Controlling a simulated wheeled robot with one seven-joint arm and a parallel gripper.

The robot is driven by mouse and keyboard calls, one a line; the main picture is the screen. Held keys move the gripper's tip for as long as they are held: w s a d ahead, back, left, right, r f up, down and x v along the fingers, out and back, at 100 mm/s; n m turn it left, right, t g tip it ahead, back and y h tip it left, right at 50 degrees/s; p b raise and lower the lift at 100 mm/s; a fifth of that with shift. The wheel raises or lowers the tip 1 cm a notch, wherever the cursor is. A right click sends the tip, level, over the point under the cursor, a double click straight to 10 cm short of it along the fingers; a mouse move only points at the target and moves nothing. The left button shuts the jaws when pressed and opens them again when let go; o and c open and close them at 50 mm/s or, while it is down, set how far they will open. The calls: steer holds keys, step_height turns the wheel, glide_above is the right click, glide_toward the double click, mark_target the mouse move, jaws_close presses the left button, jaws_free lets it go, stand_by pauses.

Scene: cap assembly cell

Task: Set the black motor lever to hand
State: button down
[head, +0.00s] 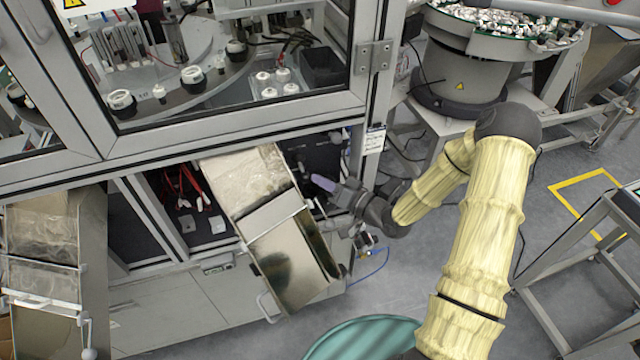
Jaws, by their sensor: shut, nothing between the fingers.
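My gripper (324,183) is shut and empty. It points left into the dark opening (312,155) under the machine's window frame, just right of the upper metal chute. I cannot make out the black motor lever: the opening is dark, and my gripper and the chute cover part of it. I cannot tell whether my fingertips touch anything in there.
A metal chute (285,265) slopes down just left of my gripper, and another chute (40,255) stands at far left. The machine's frame post (376,110) rises above my wrist. A bowl feeder (460,75) stands behind my arm.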

step_height(320, 180, down, 2)
steer(key=n+y+b, duration=0.1)
steer(key=b, duration=0.2)
steer(key=t+y+b, duration=0.1)
steer(key=b, duration=0.1)
steer(key=shift+w+f+n+b, duration=0.15)
steer(key=shift+f+n+b, duration=0.1)
steer(key=shift+n+b, duration=0.15)
steer(key=shift+w+f+b, duration=0.1)
steer(key=shift+f+b, duration=0.15)
steer(key=shift+b, duration=0.25)
steer(key=w+d+r+v, duration=0.1)
steer(key=r+v, duration=0.1)
steer(key=v, duration=1)
steer(key=shift+s+d+f+b, duration=0.2)
steer(key=shift+d+f+b, duration=0.1)
steer(key=shift+d, duration=0.15)
